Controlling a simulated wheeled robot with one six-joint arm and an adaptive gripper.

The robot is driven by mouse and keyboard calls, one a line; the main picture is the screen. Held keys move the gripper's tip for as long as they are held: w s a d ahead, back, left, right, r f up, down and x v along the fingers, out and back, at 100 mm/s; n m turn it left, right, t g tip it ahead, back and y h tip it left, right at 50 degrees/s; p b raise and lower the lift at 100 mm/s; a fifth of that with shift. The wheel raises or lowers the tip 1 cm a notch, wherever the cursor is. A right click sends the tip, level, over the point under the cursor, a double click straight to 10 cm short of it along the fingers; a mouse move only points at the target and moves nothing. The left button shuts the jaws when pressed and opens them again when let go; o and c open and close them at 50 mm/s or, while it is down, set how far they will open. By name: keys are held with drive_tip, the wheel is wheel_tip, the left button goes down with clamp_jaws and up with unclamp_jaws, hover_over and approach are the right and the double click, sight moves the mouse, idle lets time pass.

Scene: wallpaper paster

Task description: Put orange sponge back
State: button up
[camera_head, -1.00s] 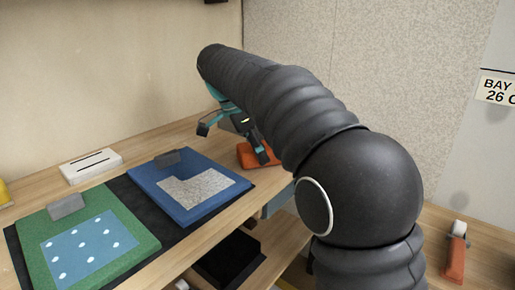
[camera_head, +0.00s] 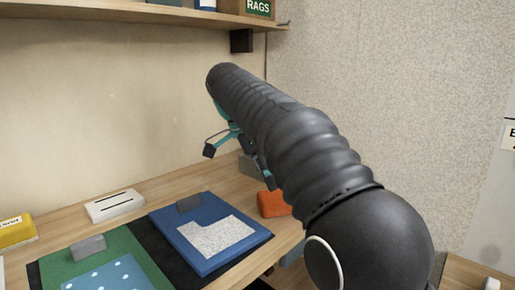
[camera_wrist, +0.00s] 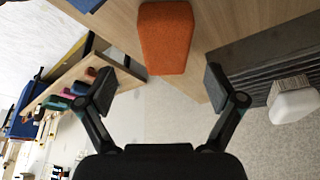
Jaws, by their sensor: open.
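The orange sponge (camera_head: 272,204) lies on the wooden bench, right of the blue board, partly hidden by my arm in the head view. In the wrist view the sponge (camera_wrist: 165,38) shows whole at the top middle, beyond the fingertips. My gripper (camera_wrist: 160,82) is open, its two black fingers spread wide with nothing between them. In the head view my gripper (camera_head: 237,165) hangs above the bench near the sponge, apart from it, partly behind my arm.
A blue board (camera_head: 210,235) and a green board (camera_head: 75,262) lie on a black mat. A white slotted block (camera_head: 115,206) and a yellow box (camera_head: 17,231) stand along the back wall. A shelf (camera_head: 150,14) hangs above. A white-and-grey object (camera_wrist: 292,100) is right in the wrist view.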

drive_tip(key=p+v, duration=0.1)
drive_tip(key=v, duration=0.5)
drive_tip(key=shift+r+p, duration=0.25)
drive_tip(key=shift+p, duration=0.15)
drive_tip(key=shift+a, duration=0.15)
drive_tip(key=s+d+f+n+t+y, duration=0.1)
drive_tip(key=s+d+f+n, duration=0.1)
drive_tip(key=s+d+n, duration=0.4)
drive_tip(key=s+d+f+n+y, duration=0.1)
drive_tip(key=s+d+f, duration=0.15)
drive_tip(key=d, duration=0.55)
drive_tip(key=s+d+f+n+t+y, duration=0.1)
drive_tip(key=s+d+f+n, duration=0.2)
drive_tip(key=s+f, duration=0.5)
drive_tip(key=s+d+f+n+t+y, duration=0.1)
drive_tip(key=s+d+f+n, duration=0.3)
drive_tip(key=s+f, duration=0.5)
drive_tip(key=shift+d+t, duration=0.35)
drive_tip(key=shift+t, duration=0.25)
